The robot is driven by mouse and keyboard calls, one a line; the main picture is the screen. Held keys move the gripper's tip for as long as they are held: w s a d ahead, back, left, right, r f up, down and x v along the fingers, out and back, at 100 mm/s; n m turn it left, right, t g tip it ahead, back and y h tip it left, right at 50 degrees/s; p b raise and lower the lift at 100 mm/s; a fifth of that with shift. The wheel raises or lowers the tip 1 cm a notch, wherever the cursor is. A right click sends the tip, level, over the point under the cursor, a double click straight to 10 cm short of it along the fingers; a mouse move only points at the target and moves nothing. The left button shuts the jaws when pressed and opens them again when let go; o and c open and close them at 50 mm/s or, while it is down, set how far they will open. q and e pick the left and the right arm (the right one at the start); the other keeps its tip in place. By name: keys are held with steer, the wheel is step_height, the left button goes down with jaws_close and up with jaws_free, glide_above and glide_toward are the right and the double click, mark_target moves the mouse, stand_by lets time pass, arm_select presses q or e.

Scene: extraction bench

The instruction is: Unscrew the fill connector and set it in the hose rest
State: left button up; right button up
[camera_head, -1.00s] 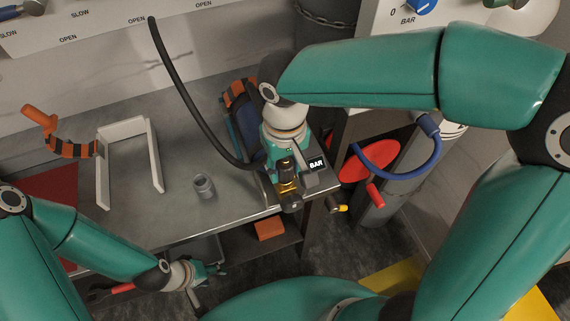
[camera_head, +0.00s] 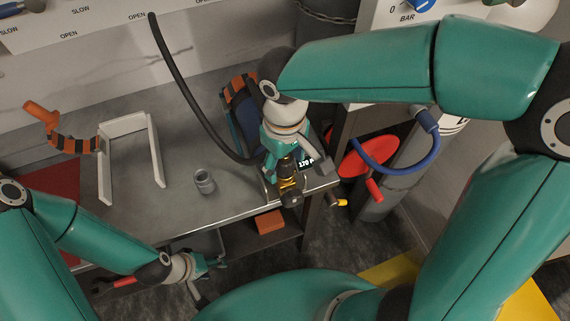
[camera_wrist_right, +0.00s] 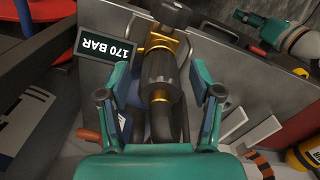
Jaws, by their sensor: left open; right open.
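The fill connector, with a black grip sleeve, brass parts and a dark knob (camera_head: 287,182), is at the bench's front edge, at the end of the black hose (camera_head: 190,92). My right gripper (camera_head: 285,165) is above it and open. In the right wrist view the connector's black sleeve (camera_wrist_right: 161,78) lies between the spread fingers of my right gripper (camera_wrist_right: 160,92), with gaps on both sides. A small grey open cup (camera_head: 204,182) stands upright on the bench to the left; I cannot tell whether it is the hose rest. My left gripper (camera_head: 207,268) is open and empty, low before the bench.
A pressure display (camera_wrist_right: 104,58) reads 170 BAR beside the connector. A red disc (camera_head: 368,158) and blue hose (camera_head: 400,168) are at right. The bench around the cup is clear.

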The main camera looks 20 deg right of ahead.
steer(key=m+b, duration=0.1)
steer(key=m, duration=0.4)
steer(key=shift+f, duration=0.15)
steer(key=m+b, duration=0.1)
steer(key=m, duration=0.3)
steer(key=shift+m, duration=0.3)
steer(key=m+b, duration=0.1)
steer(key=m, duration=0.5)
steer(key=m+b, duration=0.1)
steer(key=m, duration=0.2)
steer(key=shift+m, duration=0.4)
jaws_close()
steer(key=n, duration=0.3)
steer(key=n+p, duration=0.1)
steer(key=shift+r, duration=0.25)
